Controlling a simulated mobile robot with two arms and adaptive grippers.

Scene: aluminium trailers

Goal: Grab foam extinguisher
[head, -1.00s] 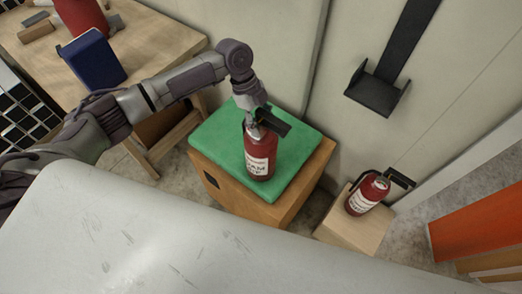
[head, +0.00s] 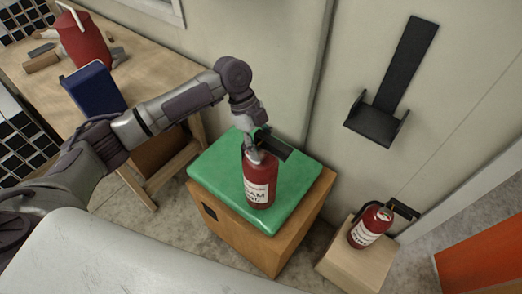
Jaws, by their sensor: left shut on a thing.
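The foam extinguisher (head: 259,183) is a red cylinder with a white label, partly readable as "AM", and a black handle on top. It stands upright on the green pad of a wooden box, near the middle of the head view. My left gripper (head: 255,150) is at its top and is shut on it just by the black handle. The fingertips are partly hidden by the handle and neck. A smaller-looking second red extinguisher (head: 371,227), with a white label and black handle, stands on a low wooden block to the right. My right gripper is not in view.
The green pad (head: 212,165) tops the wooden box (head: 262,247). A black wall bracket (head: 376,122) hangs empty at the upper right. A workbench (head: 150,60) at the left holds a red can (head: 84,40) and a blue box (head: 93,88). An orange panel (head: 485,262) is at the lower right.

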